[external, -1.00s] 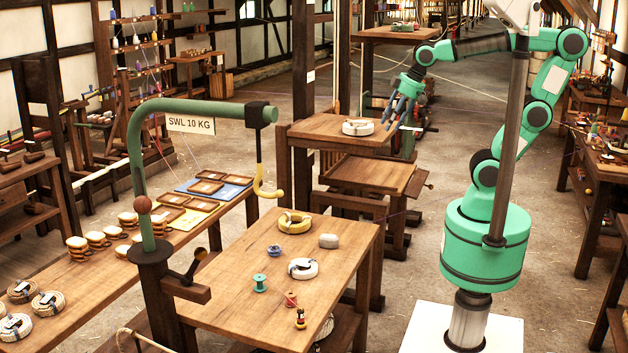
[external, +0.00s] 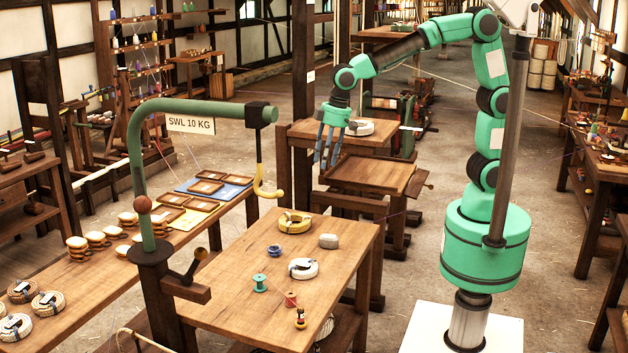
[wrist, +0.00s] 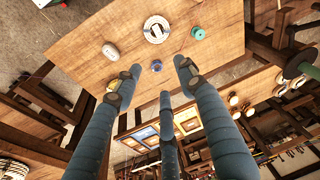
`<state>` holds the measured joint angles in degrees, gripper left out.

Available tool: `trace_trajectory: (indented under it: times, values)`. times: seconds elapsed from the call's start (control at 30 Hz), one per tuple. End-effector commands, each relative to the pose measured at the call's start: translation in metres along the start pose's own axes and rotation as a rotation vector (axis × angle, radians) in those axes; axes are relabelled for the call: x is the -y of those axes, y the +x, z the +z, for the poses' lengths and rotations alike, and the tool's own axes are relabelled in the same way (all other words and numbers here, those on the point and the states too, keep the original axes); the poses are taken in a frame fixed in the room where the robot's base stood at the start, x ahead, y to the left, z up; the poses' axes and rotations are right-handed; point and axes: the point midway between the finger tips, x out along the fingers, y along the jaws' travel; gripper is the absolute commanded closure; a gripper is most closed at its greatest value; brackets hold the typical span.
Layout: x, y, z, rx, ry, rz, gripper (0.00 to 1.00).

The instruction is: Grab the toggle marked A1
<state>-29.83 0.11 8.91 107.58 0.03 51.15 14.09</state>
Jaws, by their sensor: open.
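No marking A1 is readable, and I cannot tell which thing is the toggle. On the front wooden table (external: 225,300) lie a yellow coil (external: 294,224), a pale grey block (external: 328,241), a white coil (external: 302,268), a small blue item (external: 274,251), a green spool (external: 260,283), a red spool (external: 290,299) and a small dark-and-yellow piece (external: 300,318). My gripper (external: 328,150) is open and empty, its blue fingers pointing down, above and behind this table. In the wrist view its spread fingers (wrist: 157,76) partly hide the yellow coil (wrist: 112,86).
A green crane post (external: 137,150) with a yellow hook (external: 266,188) stands at the front table's left. A long bench (external: 100,272) with coils and trays runs along the left. Behind are a small table (external: 310,131) bearing a white coil (external: 360,127) and a lower stand (external: 370,175).

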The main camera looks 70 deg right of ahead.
Motion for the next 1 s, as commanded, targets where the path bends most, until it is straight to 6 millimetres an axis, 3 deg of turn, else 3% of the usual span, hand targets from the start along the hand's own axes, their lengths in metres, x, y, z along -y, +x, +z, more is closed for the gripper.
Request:
trace_trajectory:
  times: [0.2, 0.47, 0.8, 1.0]
  values:
    - [0.066, 0.054, -0.022, 0.051, -0.046, -0.003, 0.6]
    - [0.146, 0.122, -0.032, 0.105, -0.097, 0.0, 0.6]
    - [0.253, 0.221, -0.015, 0.172, -0.165, 0.014, 0.6]
    - [0.3, 0.268, 0.004, 0.199, -0.195, 0.024, 0.6]
